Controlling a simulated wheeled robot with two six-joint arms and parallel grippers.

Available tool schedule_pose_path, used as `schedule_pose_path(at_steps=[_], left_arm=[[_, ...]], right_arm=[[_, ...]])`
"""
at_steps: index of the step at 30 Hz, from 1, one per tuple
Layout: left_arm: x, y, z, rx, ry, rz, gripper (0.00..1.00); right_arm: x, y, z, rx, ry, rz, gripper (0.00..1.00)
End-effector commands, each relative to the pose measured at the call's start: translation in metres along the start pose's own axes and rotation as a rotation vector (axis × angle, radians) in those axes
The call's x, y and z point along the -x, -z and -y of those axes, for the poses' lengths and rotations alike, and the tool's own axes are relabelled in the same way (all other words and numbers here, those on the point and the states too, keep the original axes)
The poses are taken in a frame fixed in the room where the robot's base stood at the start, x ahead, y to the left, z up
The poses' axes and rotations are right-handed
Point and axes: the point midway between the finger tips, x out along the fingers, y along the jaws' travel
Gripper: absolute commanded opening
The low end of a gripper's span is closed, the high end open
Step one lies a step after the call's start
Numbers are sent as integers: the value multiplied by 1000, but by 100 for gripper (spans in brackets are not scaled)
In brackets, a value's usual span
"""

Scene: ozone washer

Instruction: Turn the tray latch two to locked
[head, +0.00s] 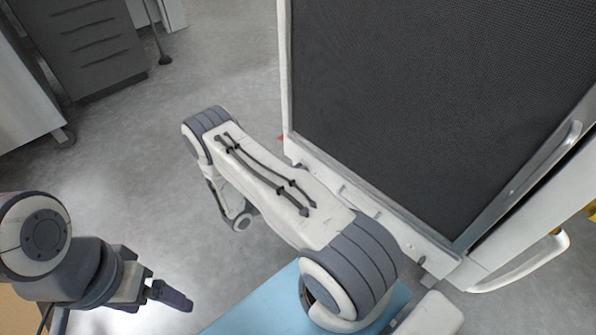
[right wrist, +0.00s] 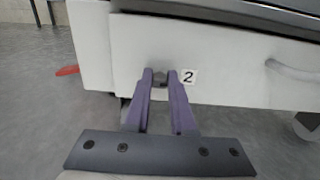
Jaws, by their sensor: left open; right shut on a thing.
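In the right wrist view, tray latch two (right wrist: 160,78) is a small grey piece on the front of a white panel (right wrist: 215,50), just left of a label with the number 2 (right wrist: 188,76). My right gripper (right wrist: 160,84) is shut on the latch, with a purple finger on each side. The fingers hide much of the latch, so I cannot tell its turn angle. In the head view my right arm hides the right gripper and the latch. My left gripper (head: 172,295) is open and empty at the lower left, away from the washer.
The white washer with a dark mesh panel (head: 430,90) fills the upper right. A curved handle (head: 525,262) sticks out at its lower right. A red piece (right wrist: 67,71) shows at the left of the white panel.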

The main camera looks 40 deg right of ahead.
Motion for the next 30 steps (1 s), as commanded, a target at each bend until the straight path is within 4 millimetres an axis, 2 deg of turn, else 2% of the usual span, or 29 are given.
schedule_pose_path(at_steps=[11,30], left_arm=[[17,1,-1,0,0,0,91],[39,2,-3,0,0,0,91]], right_arm=[[1,-2,0,204,-1,-1,0],[0,1,-2,805,-1,-2,0]])
